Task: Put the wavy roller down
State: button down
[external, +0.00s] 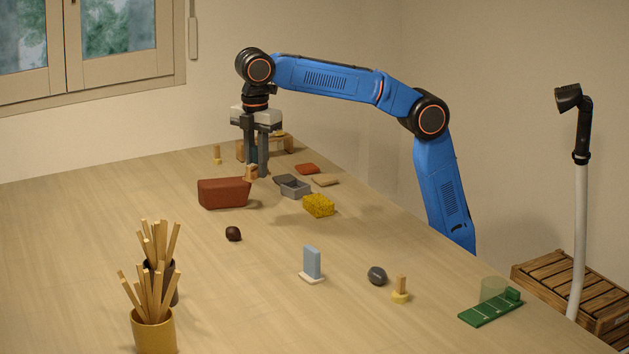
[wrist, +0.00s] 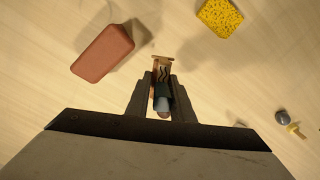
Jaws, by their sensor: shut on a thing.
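My gripper (external: 257,160) points straight down over the back part of the table. It is shut on the wavy roller (external: 251,173), a small brown wooden piece that shows at the fingertips. In the wrist view the roller (wrist: 162,62) sticks out beyond the fingers (wrist: 162,88) and has dark wavy marks on it. The fingers hide much of it. It looks held above the table, but I cannot tell how high.
A reddish-brown block (external: 223,193) stands just left of the gripper. A grey tray (external: 295,188) and yellow sponge (external: 319,205) lie to its right. A dark lump (external: 233,234) lies in front. Stick-filled pots (external: 154,332) stand at front left.

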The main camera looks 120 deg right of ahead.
jog(key=s+d+f+m, duration=0.1)
jog(key=s+d+m, duration=0.2)
jog(key=d, duration=1.2)
jog(key=s+d+m, duration=0.2)
jog(key=s+d, duration=0.1)
jog(key=d, duration=1.1)
jog(key=shift+d+f, duration=0.2)
jog(key=shift+f, duration=4.55)
jog(key=shift+s+f, duration=0.1)
jog(key=shift+f, duration=0.4)
jog(key=shift+f, duration=0.2)
jog(key=c, duration=1.5)
grip_release()
jog(key=shift+c, duration=0.2)
notch_tip(320, 180, up, 14)
jog(key=shift+f, duration=0.25)
jog(key=shift+a, duration=0.1)
